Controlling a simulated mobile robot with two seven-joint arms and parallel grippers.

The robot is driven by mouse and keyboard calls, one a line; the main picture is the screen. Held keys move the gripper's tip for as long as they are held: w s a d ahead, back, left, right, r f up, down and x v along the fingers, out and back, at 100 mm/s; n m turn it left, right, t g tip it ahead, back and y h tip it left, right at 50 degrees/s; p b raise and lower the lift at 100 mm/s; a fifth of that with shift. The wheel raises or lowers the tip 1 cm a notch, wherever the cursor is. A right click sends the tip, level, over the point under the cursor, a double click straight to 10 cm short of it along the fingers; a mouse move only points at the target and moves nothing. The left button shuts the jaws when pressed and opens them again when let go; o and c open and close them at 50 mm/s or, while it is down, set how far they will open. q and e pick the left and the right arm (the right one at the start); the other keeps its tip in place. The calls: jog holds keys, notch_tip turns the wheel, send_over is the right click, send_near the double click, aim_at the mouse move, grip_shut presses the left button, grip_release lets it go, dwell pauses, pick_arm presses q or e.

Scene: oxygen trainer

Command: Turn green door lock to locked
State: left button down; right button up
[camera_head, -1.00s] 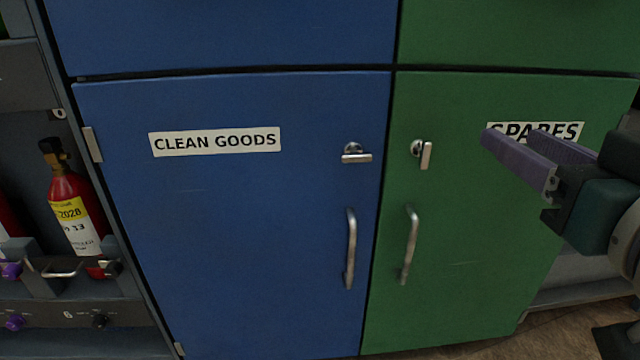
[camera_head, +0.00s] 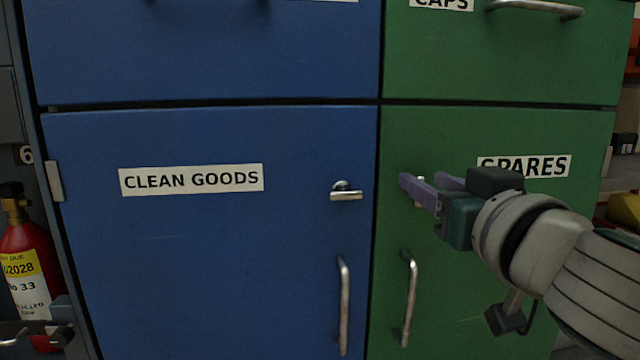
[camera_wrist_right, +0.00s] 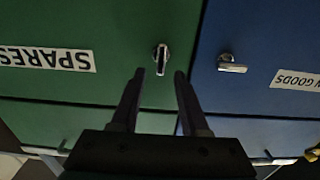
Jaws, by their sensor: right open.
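The green door (camera_head: 450,290), labelled SPARES, has a small metal lock lever (camera_head: 419,183), mostly hidden behind my right gripper in the head view. In the right wrist view the green door lock (camera_wrist_right: 161,60) shows whole, its lever lying along the picture's vertical. My right gripper (camera_head: 422,186) is open and empty in front of the lock. In the right wrist view the lock is just beyond the fingertips of my right gripper (camera_wrist_right: 157,74), roughly centred between them, and looks untouched. My left gripper is not in view.
The blue CLEAN GOODS door (camera_head: 220,260) is on the left with its own lock (camera_head: 345,192), lever horizontal. Vertical handles stand below both locks, including the green door handle (camera_head: 408,300). A red cylinder (camera_head: 28,265) stands at far left.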

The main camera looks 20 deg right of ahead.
jog(key=shift+w+d, duration=0.15)
jog(key=shift+w, duration=0.25)
grip_shut()
dwell(0.4)
